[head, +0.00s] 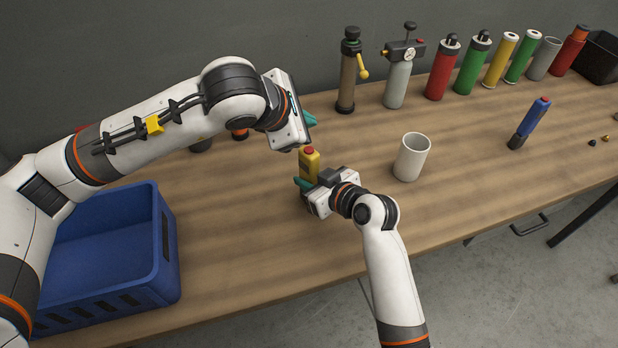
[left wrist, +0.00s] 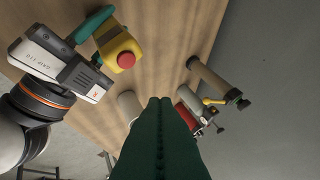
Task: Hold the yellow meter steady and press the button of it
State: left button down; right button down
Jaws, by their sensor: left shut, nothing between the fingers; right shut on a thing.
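The yellow meter (head: 310,162) stands upright near the middle of the table, with a red button on its top. In the left wrist view the meter (left wrist: 112,52) shows from above, its red button (left wrist: 126,60) uncovered. My right gripper (head: 308,184) is shut on the meter, with a teal finger along its side; the right gripper also shows in the left wrist view (left wrist: 88,35). My left gripper (head: 308,120) is shut and empty, higher than the meter and apart from it. Its dark green fingers (left wrist: 160,125) fill the lower middle of the left wrist view.
A blue crate (head: 166,240) stands at the left. A white cup (head: 411,158) stands right of the meter, and a blue and black device (head: 529,124) farther right. Several pumps and coloured cylinders (head: 441,68) line the back edge. The table's front middle is clear.

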pick_arm(q)
jog(key=shift+r, duration=0.85)
pick_arm(e)
jog(key=c, duration=1.1)
grip_release()
jog(key=v, duration=1.2)
